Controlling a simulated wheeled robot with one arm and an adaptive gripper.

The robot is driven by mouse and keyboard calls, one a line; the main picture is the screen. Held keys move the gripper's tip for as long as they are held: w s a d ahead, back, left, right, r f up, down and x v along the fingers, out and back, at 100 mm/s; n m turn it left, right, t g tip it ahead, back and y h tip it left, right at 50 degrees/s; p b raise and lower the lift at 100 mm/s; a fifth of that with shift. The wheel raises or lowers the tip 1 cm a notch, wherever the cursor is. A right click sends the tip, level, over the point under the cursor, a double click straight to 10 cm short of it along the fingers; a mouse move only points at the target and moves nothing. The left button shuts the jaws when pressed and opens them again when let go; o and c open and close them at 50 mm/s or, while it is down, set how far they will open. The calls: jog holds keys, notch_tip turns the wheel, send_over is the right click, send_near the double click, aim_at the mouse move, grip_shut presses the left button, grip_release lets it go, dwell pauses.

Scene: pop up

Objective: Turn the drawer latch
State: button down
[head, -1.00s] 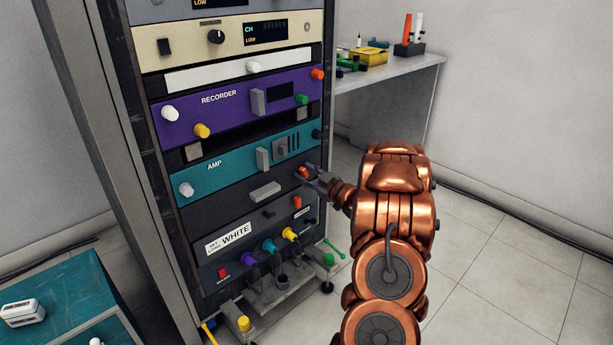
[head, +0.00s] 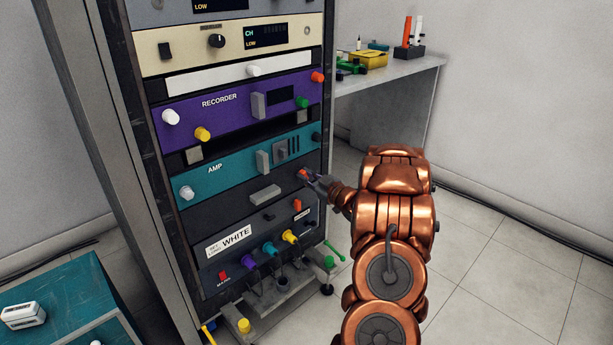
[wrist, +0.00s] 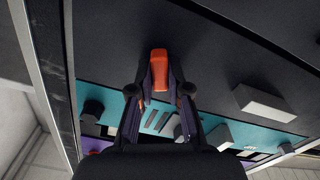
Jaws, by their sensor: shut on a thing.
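The drawer latch (head: 303,172) is a small orange knob at the right end of a dark drawer front (head: 235,203), just under the teal AMP panel. In the wrist view the latch (wrist: 159,68) is an upright orange tab between the fingertips. My gripper (head: 310,179) is at the rack's right side, shut on the latch, with a finger on each side of it. The drawer's grey handle (head: 265,193) is to the left of the latch and also shows in the wrist view (wrist: 264,102). The fingers partly hide the latch in the head view.
A second orange knob (head: 297,205) sits on the panel just below my gripper. The AMP panel (head: 225,172) is right above. Cables and a low shelf (head: 268,303) stick out at the rack's foot. A side bench (head: 425,64) stands behind; the floor at right is clear.

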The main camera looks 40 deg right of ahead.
jog(key=shift+r+m+p, duration=0.2)
jog(key=shift+m+p, duration=1.3)
jog(key=shift+p, duration=2.2)
jog(key=m+p, duration=0.1)
jog(key=p, duration=0.2)
jog(key=shift+f+m, duration=0.2)
jog(key=shift+m, duration=0.2)
jog(key=c, duration=1.1)
grip_release()
jog(key=s, duration=1.2)
